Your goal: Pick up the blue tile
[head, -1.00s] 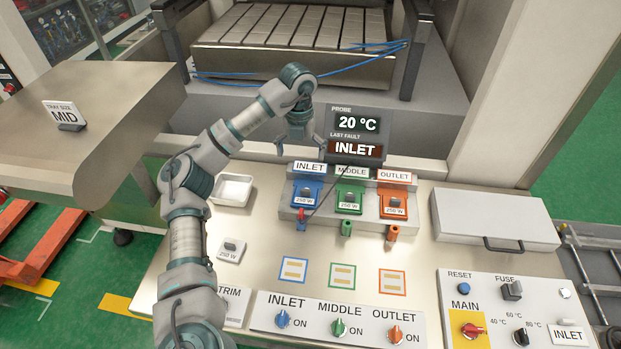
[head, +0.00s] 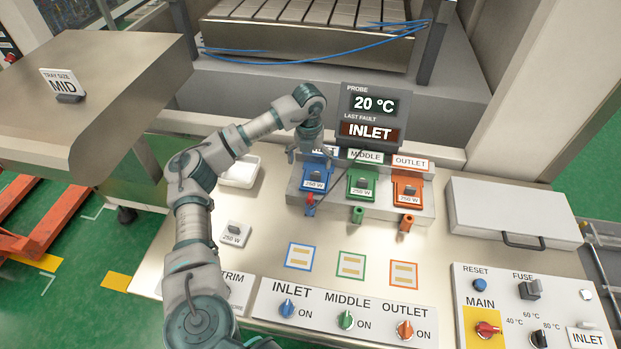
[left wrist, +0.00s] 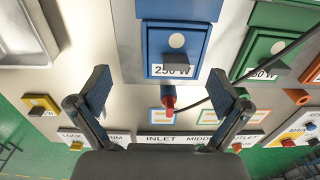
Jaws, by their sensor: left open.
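The blue tile (head: 316,184), marked 250 W, sits in the left slot of the raised grey holder, beneath the INLET label. In the left wrist view the blue tile (left wrist: 162,46) shows ahead of the fingers, with a dark grip block and a pale round spot on its face. My left gripper (head: 306,150) is above and behind it, partly covering the INLET label. In the left wrist view my left gripper (left wrist: 162,92) is open, its two fingers apart with nothing between them. My right gripper is out of view.
A green tile (head: 361,185) and an orange tile (head: 407,190) stand to the right in the holder. A red plug (head: 310,200) and dark cable are close in front. The probe display (head: 373,115) stands behind. A loose 250 W tile (head: 235,235) and white tray (head: 240,173) lie left.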

